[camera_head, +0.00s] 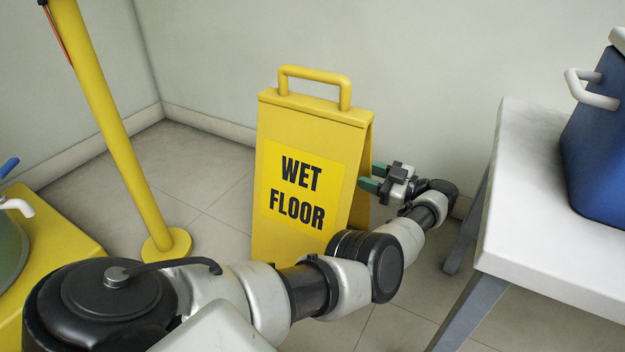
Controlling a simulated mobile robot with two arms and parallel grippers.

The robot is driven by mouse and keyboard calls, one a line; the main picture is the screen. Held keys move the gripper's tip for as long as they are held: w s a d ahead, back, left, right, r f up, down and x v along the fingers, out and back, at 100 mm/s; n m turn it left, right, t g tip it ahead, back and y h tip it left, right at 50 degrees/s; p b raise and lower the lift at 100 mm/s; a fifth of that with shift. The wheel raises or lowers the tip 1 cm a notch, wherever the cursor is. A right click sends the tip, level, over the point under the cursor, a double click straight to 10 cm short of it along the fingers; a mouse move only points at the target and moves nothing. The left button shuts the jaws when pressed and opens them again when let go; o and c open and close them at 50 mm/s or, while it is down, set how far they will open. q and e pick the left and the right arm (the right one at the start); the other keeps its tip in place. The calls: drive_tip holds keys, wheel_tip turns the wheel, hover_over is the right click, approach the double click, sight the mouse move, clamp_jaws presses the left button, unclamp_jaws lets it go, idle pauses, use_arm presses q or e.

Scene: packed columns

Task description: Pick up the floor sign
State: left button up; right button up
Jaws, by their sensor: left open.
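The floor sign (296,165) is yellow, reads "WET FLOOR" and stands upright on the tiles near the back wall. It has a raised handle (315,75) on top. My left arm comes in from the lower left and passes in front of the sign's base. My left gripper (372,177) is at the sign's right side, well below the handle, with green finger pads pointing left toward the sign's edge. It is open. Part of its fingers is close to or behind the sign's right edge, and I cannot tell whether they touch. My right gripper is not in view.
A yellow post (115,130) on a round base stands left of the sign. A white table (530,240) with a blue cooler (597,140) is at the right. A yellow platform (60,235) is at the left edge. Floor between post and sign is clear.

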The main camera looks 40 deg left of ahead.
use_arm(q)
drive_tip(key=a, duration=0.2)
drive_tip(key=shift+s+a+f, duration=0.2)
drive_tip(key=shift+a+f, duration=0.1)
drive_tip(key=shift+f, duration=0.05)
drive_tip(key=shift+s+a+r, duration=0.1)
drive_tip(key=shift+a+r, duration=0.05)
drive_tip(key=shift+a, duration=0.3)
clamp_jaws()
idle(0.7)
drive_tip(key=shift+r, duration=0.1)
